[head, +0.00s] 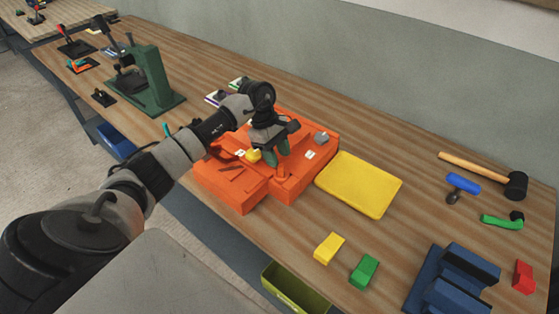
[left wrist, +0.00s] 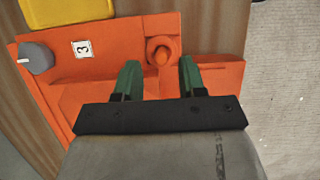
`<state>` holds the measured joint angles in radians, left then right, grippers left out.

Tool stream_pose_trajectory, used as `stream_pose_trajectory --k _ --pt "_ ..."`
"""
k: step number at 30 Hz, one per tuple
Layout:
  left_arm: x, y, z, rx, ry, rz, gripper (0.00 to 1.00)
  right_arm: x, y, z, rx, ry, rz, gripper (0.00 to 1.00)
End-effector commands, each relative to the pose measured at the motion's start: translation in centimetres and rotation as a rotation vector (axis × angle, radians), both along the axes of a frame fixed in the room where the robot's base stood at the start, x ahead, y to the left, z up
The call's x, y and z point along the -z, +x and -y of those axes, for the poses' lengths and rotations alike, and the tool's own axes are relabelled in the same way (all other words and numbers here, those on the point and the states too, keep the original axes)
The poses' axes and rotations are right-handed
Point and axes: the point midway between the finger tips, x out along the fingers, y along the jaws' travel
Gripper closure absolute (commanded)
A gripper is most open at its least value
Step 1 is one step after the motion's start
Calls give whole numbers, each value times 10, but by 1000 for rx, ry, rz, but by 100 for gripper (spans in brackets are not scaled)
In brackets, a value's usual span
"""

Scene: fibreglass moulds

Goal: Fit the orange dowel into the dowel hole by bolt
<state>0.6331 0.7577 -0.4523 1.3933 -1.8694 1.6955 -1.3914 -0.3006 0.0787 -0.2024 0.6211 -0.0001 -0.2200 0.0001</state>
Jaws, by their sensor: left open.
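The orange mould block (head: 225,185) lies on the bench, and its near part fills much of the left wrist view (left wrist: 120,60). The orange dowel (head: 281,172) stands upright on the block, below the left gripper; in the left wrist view its rounded end (left wrist: 161,56) shows inside an orange ring. I cannot tell how deep it sits, and no empty hole shows. My left gripper (head: 278,158) has green fingers, open and apart, one on each side of the dowel in the left wrist view (left wrist: 160,78). A grey bolt-like knob (head: 321,137) sits on the block beside a numbered tag. My right gripper is not in view.
A yellow tray (head: 358,184) lies right of the block. Yellow (head: 329,248) and green (head: 364,271) blocks, a blue fixture (head: 455,280) and a mallet (head: 515,185) lie farther right. A green press (head: 150,80) stands at the left. Bare bench lies between the tray and mallet.

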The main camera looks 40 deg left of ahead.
Motion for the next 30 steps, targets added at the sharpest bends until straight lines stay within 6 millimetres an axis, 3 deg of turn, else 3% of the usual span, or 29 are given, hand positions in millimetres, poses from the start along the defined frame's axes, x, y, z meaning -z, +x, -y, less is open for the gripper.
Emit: stream_pose_trajectory --k 9,15,30 --pt "-61 3 -27 -2 2 4 59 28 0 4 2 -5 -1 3" --pt "-85 3 -36 0 2 1 59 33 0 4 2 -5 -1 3" --pt "-91 3 -38 0 0 0 59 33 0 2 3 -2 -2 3"
